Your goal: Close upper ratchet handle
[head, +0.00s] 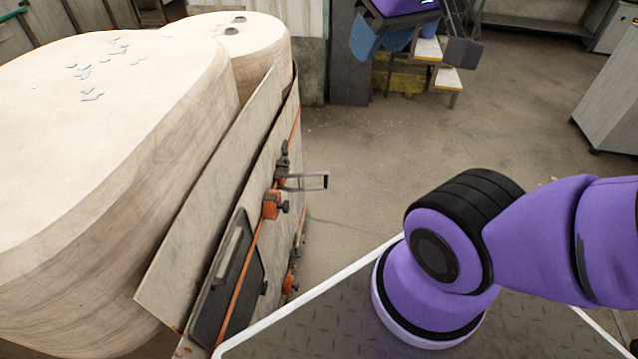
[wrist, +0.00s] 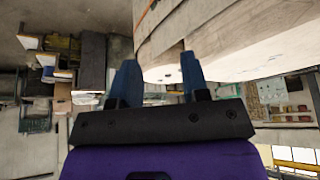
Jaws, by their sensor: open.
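The upper ratchet (head: 271,204) is an orange and dark buckle on an orange strap, on the side of a board-clad pale bulk. Its grey metal loop handle (head: 315,181) sticks out to the right, away from the boards. A lower ratchet (head: 290,282), partly hidden, shows on the same side. In the wrist view my gripper (wrist: 160,78) has its two blue fingers well apart, with nothing between them. The pale bulk's edge lies beyond the fingertips.
The large pale bulk (head: 110,120) fills the left, with thin boards (head: 205,215) leaning on it. A dark flat panel (head: 228,285) hangs below the upper ratchet. Open concrete floor (head: 370,160) lies right of the handle. Yellow-and-white steps (head: 425,75) stand behind.

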